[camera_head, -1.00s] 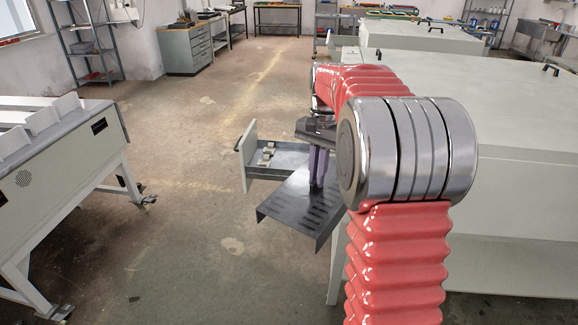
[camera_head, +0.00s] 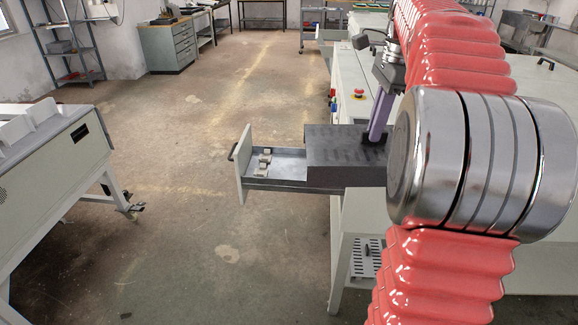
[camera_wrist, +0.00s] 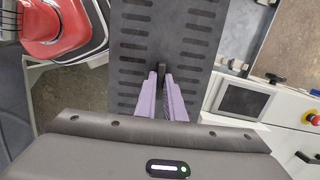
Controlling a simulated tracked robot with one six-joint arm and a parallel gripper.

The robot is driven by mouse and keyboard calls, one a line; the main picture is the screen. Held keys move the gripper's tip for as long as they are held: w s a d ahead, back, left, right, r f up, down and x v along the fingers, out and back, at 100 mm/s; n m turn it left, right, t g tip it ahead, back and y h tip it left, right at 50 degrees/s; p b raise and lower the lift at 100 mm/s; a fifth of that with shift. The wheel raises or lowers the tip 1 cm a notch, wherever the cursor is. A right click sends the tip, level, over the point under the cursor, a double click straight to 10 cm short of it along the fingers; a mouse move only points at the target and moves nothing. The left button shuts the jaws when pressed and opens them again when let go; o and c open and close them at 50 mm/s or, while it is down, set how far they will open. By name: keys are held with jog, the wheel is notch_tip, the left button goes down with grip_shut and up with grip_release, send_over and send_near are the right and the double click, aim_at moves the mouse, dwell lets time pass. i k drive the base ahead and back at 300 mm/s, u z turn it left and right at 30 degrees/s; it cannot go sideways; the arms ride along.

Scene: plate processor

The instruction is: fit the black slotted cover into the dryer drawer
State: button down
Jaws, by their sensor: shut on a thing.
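The black slotted cover (camera_head: 343,146) hangs in my gripper (camera_head: 379,136), roughly level, with its slotted face up. In the head view it overlaps the right part of the open dryer drawer (camera_head: 276,184); I cannot tell whether it touches the drawer. In the wrist view my gripper (camera_wrist: 161,88) has its purple fingers shut on a small dark tab at the middle of the cover (camera_wrist: 131,50). The drawer's pale front panel (camera_head: 242,165) and its left inside, with small light blocks (camera_head: 265,162), are uncovered. My arm hides the cover's right side.
The pale machine (camera_head: 358,88) with a red stop button stands behind the cover; its screen (camera_wrist: 240,101) shows in the wrist view. Another pale machine (camera_head: 45,150) stands at left. The floor between is clear.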

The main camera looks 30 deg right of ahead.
aim_at(299, 169)
jog(key=i, duration=1.15)
jog(key=u, duration=0.05)
